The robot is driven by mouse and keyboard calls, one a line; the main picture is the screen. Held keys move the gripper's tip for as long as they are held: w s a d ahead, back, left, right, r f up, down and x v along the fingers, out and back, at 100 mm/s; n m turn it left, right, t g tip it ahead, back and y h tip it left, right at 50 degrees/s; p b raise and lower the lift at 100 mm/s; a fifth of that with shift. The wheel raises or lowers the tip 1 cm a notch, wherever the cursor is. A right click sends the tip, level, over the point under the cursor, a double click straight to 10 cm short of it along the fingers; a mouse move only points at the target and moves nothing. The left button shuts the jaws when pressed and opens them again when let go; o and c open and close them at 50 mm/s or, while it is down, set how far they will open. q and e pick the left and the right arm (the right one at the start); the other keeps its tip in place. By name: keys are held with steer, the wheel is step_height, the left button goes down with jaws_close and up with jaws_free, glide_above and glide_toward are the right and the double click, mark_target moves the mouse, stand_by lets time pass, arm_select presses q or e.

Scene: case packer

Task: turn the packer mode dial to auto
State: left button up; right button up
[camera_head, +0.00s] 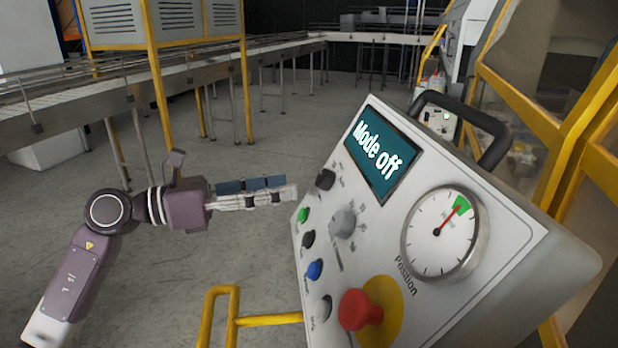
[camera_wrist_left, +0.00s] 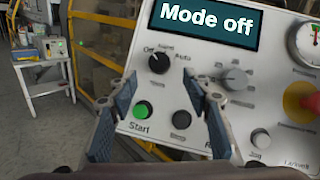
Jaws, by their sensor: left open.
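The control panel (camera_head: 465,295) is tilted and its screen (camera_head: 380,155) reads "Mode off". The black mode dial (camera_head: 325,179) sits below the screen's left corner. In the left wrist view the mode dial (camera_wrist_left: 158,62) has "Off" at its left and "Auto" at its right; its pointer is too small to read. My left gripper (camera_head: 291,191) reaches in from the left, close to the panel's left edge. In the left wrist view its open, empty fingers (camera_wrist_left: 164,83) stand either side of the dial's line, with tips just below it. I see no contact. My right gripper is not in view.
A grey knob (camera_head: 345,223), a green start button (camera_head: 302,215), a blue button (camera_head: 314,269), a red emergency stop (camera_head: 360,310) and a gauge (camera_head: 441,233) share the panel. A black handle (camera_head: 490,125) arches over its top. Yellow rails (camera_head: 268,320) stand below left.

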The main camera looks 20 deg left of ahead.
mark_target(319, 180)
arm_select(q)
steer(key=p+x, duration=0.1)
steer(key=x, duration=0.1)
steer(key=p+x, duration=0.1)
steer(key=x, duration=0.1)
steer(key=shift+w+d+r, duration=0.15)
steer(key=shift+d+r, duration=0.1)
steer(key=shift+w+d+f+p, duration=0.25)
steer(key=shift+w+d+p, duration=0.1)
steer(key=shift+w+d, duration=0.2)
steer(key=shift+c, duration=0.7)
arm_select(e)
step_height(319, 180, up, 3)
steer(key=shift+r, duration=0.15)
